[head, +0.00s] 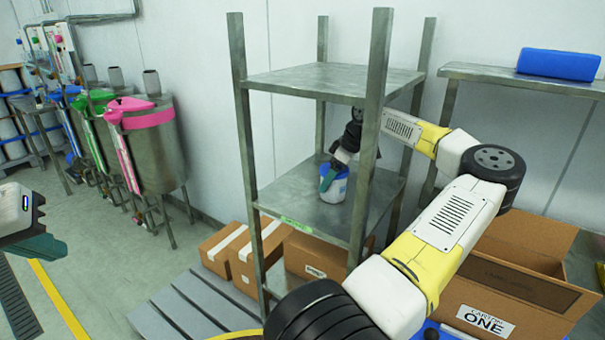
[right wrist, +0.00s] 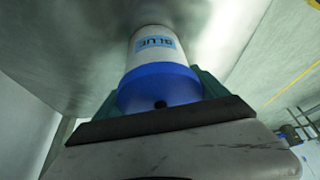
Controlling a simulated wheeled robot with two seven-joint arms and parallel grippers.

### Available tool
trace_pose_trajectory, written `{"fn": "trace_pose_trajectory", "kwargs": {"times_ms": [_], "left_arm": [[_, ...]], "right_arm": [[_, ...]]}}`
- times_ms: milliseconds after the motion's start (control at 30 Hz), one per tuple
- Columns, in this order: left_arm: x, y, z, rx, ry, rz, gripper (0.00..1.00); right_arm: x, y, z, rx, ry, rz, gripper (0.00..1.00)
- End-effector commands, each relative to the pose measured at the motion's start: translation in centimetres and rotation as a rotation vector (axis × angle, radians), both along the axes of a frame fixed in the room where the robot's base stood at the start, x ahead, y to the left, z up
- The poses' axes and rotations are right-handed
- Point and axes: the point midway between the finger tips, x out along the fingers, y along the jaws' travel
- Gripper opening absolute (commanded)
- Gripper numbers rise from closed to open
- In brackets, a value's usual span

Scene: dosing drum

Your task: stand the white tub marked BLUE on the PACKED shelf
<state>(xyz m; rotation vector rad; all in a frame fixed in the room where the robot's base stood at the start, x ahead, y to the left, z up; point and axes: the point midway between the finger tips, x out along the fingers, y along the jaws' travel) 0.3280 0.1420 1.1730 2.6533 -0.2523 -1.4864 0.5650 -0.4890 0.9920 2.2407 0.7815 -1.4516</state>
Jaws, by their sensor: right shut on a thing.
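The white tub (head: 333,187) with a blue lid is at the middle board (head: 285,195) of a grey metal shelf rack. In the right wrist view the tub (right wrist: 158,52) shows a light blue label reading BLUE. My right gripper (head: 332,168) reaches in between the rack's posts and is shut on the tub, with teal fingers (right wrist: 212,84) at both sides of the lid. The tub looks upright on or just above the board; I cannot tell which. A green label on the board's front edge is too small to read. My left gripper (head: 38,232) is at the left edge, partly cut off.
The rack's top board (head: 335,80) is empty, above my right gripper. A front post (head: 370,140) stands close to my right arm. Cardboard boxes (head: 240,255) lie below; an open carton (head: 520,265) marked ONE stands right. Steel drums (head: 150,150) stand left.

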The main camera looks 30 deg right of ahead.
Motion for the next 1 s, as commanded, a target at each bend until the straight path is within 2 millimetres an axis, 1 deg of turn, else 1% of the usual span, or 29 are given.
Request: {"fn": "trace_pose_trajectory", "kwargs": {"times_ms": [67,100,133,167,433,567,600,900,1000], "left_arm": [[0.0,0.0,0.0,0.000,0.000,0.000,0.00],[0.0,0.0,0.0,0.000,0.000,0.000,0.00],[0.0,0.0,0.0,0.000,0.000,0.000,0.00],[0.0,0.0,0.0,0.000,0.000,0.000,0.00],[0.0,0.0,0.0,0.000,0.000,0.000,0.00],[0.0,0.0,0.0,0.000,0.000,0.000,0.00],[0.0,0.0,0.0,0.000,0.000,0.000,0.00],[0.0,0.0,0.0,0.000,0.000,0.000,0.00],[0.0,0.0,0.0,0.000,0.000,0.000,0.00]], "right_arm": [[0.0,0.0,-0.3,0.001,0.001,0.000,0.38],[0.0,0.0,-0.2,0.000,0.000,0.000,0.91],[0.0,0.0,-0.2,0.000,0.000,0.000,0.97],[0.0,0.0,-0.2,0.000,0.000,0.000,1.00],[0.0,0.0,0.0,0.000,0.000,0.000,1.00],[-0.3,-0.3,1.2,-0.003,0.000,-0.001,1.00],[-0.7,-0.6,1.6,-0.002,0.001,-0.004,1.00],[-6.1,-4.9,1.3,0.000,0.002,-0.005,1.00],[-7.6,-6.1,1.3,0.000,0.001,-0.004,1.00]]}}
